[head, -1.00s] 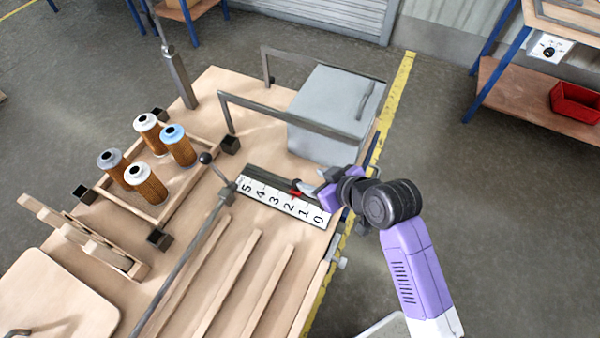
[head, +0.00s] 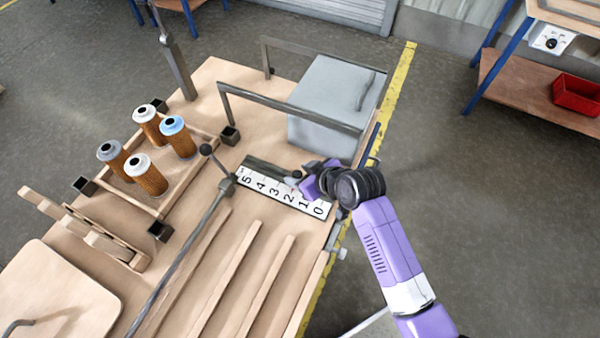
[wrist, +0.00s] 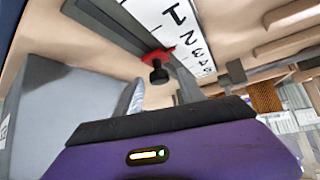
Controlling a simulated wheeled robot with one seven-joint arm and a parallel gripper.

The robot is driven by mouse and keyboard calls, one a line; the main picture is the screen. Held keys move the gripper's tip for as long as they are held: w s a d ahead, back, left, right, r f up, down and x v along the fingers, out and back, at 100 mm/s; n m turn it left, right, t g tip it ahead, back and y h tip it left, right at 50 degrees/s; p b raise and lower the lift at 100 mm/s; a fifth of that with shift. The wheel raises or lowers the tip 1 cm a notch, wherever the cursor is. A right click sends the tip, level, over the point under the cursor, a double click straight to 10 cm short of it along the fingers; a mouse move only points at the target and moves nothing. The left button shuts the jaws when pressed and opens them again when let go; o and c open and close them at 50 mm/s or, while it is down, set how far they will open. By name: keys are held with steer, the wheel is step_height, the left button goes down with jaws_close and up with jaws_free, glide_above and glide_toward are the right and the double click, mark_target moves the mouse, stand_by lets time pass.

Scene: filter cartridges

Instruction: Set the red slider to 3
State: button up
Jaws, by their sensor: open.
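The red slider (wrist: 158,56) with its black knob (wrist: 159,74) sits on a dark grey rail (wrist: 125,25) beside a white number scale (wrist: 203,62) in the wrist view. In the head view my gripper (head: 303,183) is over the low-number end of the scale (head: 262,193).
A grey box (head: 330,115) with a handle stands behind the rail, with a grey bar frame (head: 290,108) beside it. A slanted rod with a ball-ended lever (head: 206,150) stands left of the scale. Several filter cartridges (head: 178,138) stand in a wooden rack farther left.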

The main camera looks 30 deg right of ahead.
jaws_close()
stand_by(1.3)
